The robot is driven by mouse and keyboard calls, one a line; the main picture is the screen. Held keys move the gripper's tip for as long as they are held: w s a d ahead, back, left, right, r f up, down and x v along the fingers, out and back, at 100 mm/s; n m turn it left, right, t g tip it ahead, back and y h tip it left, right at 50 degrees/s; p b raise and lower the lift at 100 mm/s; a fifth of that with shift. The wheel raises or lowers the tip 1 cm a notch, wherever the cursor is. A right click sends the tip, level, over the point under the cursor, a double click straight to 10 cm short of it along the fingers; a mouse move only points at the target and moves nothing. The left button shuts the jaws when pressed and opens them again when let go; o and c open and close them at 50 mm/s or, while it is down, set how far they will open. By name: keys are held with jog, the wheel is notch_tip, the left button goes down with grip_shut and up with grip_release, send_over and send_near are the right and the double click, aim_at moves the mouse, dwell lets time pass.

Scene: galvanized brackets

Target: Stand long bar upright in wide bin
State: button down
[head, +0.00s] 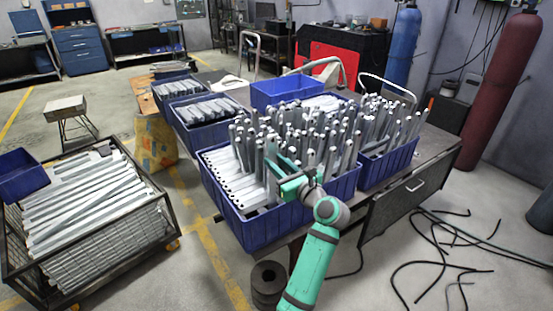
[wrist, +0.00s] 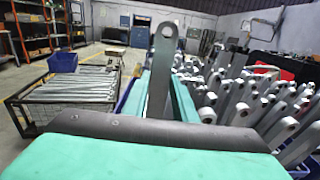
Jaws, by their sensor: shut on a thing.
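My gripper (head: 277,160) is over the left front part of the wide blue bin (head: 228,216), with its teal fingers pointing away from my arm. In the wrist view my gripper (wrist: 160,95) is shut on a long grey bar (wrist: 164,62). The bar stands close to upright, and its rounded, holed top rises above the fingers. Its lower end is hidden, so I cannot tell whether it touches the bin floor. Many upright bars (wrist: 250,100) crowd to the right of the fingers. In the head view, flat bars (head: 228,180) lie along the bin's left side.
A wire crate (head: 110,246) of long bars stands on the floor at left. A second blue bin (head: 392,164) with upright bars adjoins at right. Smaller blue bins (head: 205,133) with short pieces stand behind on the bench. Hoses (head: 440,270) lie on the floor at right.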

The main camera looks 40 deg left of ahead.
aim_at(273, 176)
notch_tip(273, 176, down, 6)
jog(key=shift+f, duration=0.15)
dwell(0.8)
dwell(0.3)
jog(key=c, duration=1.4)
grip_release()
jog(key=shift+o, duration=0.2)
jog(key=shift+f, duration=0.1)
jog(key=v, duration=1)
jog(key=shift+s+d, duration=0.15)
jog(key=shift+d, duration=0.25)
